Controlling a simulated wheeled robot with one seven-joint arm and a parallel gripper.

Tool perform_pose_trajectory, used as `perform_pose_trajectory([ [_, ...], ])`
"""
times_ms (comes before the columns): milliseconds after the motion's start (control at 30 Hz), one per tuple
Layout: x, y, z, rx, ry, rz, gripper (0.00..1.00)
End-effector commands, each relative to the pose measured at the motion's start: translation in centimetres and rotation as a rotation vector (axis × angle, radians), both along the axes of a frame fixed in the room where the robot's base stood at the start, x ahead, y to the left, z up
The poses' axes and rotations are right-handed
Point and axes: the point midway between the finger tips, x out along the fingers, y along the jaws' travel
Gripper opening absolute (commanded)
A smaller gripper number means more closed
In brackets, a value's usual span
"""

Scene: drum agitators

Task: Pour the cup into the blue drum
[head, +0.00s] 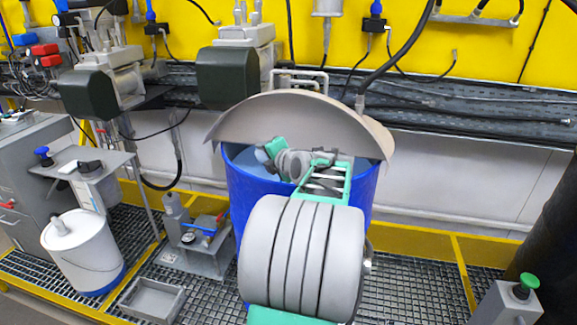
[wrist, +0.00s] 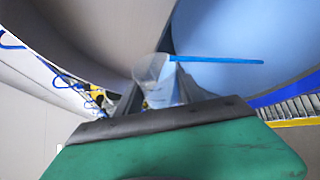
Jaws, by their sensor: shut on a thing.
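The blue drum (head: 245,200) stands upright in the middle of the head view, behind my arm. A beige half-round lid (head: 300,118) rises at the back of its opening, and the front is open. My gripper (head: 267,153) is over the opening, toward its left side. In the wrist view my gripper (wrist: 158,98) is shut on a small clear cup (wrist: 155,75). The light-blue inside of the drum (wrist: 230,35) fills the upper right there. The cup looks tilted, but its contents cannot be made out. In the head view the cup is hard to tell from the gripper.
A white bucket (head: 82,255) and a small side table (head: 70,165) stand left of the drum. Dark-ended mixer motors (head: 225,78) hang behind it. A grey post with a green knob (head: 515,300) is at front right. Grating (head: 415,265) lies clear at the right.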

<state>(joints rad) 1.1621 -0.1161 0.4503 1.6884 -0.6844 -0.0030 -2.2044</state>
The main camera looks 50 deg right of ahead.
Motion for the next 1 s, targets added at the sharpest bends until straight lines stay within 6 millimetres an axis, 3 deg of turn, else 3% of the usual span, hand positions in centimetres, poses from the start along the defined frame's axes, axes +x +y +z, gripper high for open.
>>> perform_pose_trajectory([
  [1000, -0.14, -0.13, -0.71, 0.085, -0.073, -0.001, 0.02],
])
